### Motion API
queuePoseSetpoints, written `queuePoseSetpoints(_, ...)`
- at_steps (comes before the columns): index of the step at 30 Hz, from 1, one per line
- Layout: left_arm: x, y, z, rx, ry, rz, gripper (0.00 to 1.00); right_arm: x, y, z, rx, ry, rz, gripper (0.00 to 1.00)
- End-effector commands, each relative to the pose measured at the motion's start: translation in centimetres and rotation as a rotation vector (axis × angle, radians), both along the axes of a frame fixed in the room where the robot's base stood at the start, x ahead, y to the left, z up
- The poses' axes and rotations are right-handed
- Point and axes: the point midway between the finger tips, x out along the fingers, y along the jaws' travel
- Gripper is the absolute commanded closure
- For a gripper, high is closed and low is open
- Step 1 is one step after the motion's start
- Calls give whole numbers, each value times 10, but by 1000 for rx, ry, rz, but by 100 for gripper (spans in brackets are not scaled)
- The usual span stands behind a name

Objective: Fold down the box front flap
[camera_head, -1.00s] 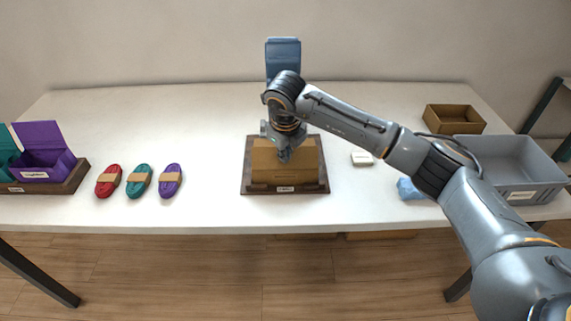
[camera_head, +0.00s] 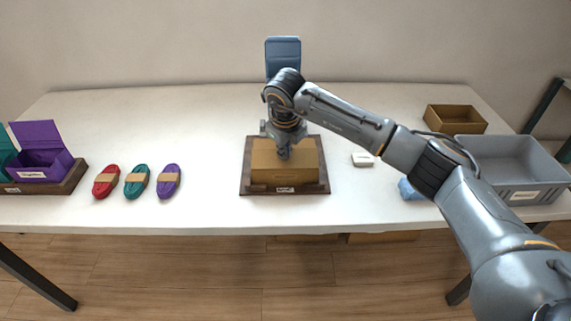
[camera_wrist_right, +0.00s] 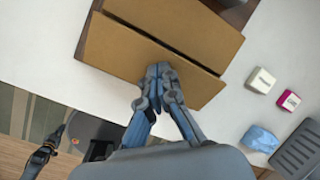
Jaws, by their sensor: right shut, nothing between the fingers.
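The brown cardboard box (camera_head: 263,177) sits on a dark wooden tray (camera_head: 247,185) in the middle of the table. Its top looks covered by panels. In the right wrist view, two brown panels of the box (camera_wrist_right: 115,45) meet along a dark seam. My right gripper (camera_head: 284,153) points down at the box top, and its fingers are shut and empty. In the wrist view its fingertips (camera_wrist_right: 158,72) lie over the panel nearer the wrist, at or very near its surface. The fingers hide part of that panel. My left gripper does not show in the head view.
Red (camera_head: 106,181), teal (camera_head: 137,181) and purple (camera_head: 168,181) cord bundles lie left of the tray. An open purple box (camera_head: 42,158) stands farther left. A grey crate (camera_head: 530,190), a small brown bin (camera_head: 455,125) and a blue lump (camera_head: 408,189) are at right.

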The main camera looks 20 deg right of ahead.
Motion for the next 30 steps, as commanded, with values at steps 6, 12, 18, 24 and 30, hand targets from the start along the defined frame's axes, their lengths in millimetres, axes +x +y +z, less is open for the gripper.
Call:
queuePoseSetpoints(6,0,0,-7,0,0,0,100,6,-1,-6,0,0,1,100)
queuePoseSetpoints(12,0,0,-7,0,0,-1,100,5,-1,-6,0,0,1,100)
queuePoseSetpoints(18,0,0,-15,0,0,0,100,8,-3,-14,-1,0,0,100)
queuePoseSetpoints(24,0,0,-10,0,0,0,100,7,-3,-9,-1,2,0,100)
queuePoseSetpoints(30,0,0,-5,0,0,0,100,4,-2,-1,-1,2,0,100)
